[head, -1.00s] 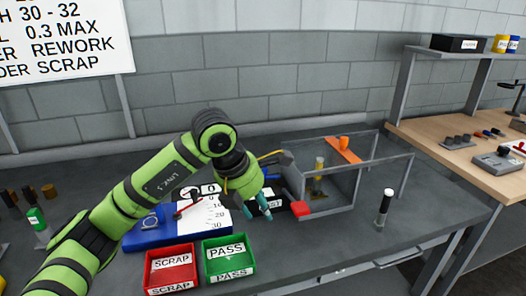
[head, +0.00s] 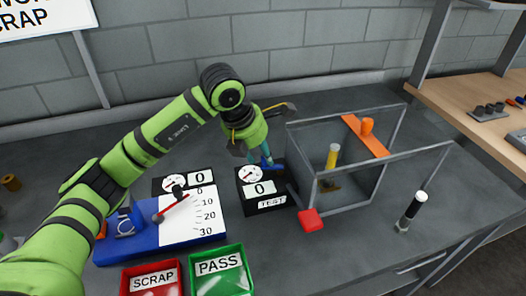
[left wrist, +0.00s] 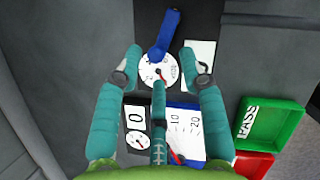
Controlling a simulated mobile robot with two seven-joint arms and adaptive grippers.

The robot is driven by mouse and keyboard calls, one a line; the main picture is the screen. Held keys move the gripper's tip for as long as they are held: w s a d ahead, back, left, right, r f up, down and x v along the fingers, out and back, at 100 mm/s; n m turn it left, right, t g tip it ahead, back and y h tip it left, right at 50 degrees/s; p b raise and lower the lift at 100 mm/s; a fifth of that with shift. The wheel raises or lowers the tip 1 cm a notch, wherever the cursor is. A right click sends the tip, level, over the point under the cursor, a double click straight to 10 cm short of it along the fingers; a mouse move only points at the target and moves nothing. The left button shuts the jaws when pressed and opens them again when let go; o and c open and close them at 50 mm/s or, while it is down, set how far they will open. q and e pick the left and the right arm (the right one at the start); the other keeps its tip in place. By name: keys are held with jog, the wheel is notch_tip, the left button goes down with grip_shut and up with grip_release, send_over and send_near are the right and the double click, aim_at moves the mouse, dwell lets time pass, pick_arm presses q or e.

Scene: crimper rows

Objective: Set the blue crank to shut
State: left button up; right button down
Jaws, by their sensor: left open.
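The blue crank (left wrist: 168,32) shows in the left wrist view as a blue lever above a round white dial (left wrist: 160,71). In the head view a small bit of its blue (head: 268,162) shows at the back of the black TEST box (head: 263,203), mostly hidden by my fingers. My left gripper (left wrist: 160,52) is open, its teal fingers spread, with the crank's lower end between and beyond the tips. I cannot tell if any finger touches it. In the head view my left gripper (head: 260,157) hangs just above the back of the box. My right gripper is not in view.
A grey-framed enclosure (head: 350,195) with a red-ended lever (head: 311,220) stands right of the box. A blue gauge base (head: 165,240) is on the left. SCRAP (head: 152,280) and PASS (head: 222,268) trays lie in front.

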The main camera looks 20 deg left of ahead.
pick_arm(q)
jog(key=shift+x, duration=1.1)
jog(key=shift+w+f, duration=0.25)
grip_shut()
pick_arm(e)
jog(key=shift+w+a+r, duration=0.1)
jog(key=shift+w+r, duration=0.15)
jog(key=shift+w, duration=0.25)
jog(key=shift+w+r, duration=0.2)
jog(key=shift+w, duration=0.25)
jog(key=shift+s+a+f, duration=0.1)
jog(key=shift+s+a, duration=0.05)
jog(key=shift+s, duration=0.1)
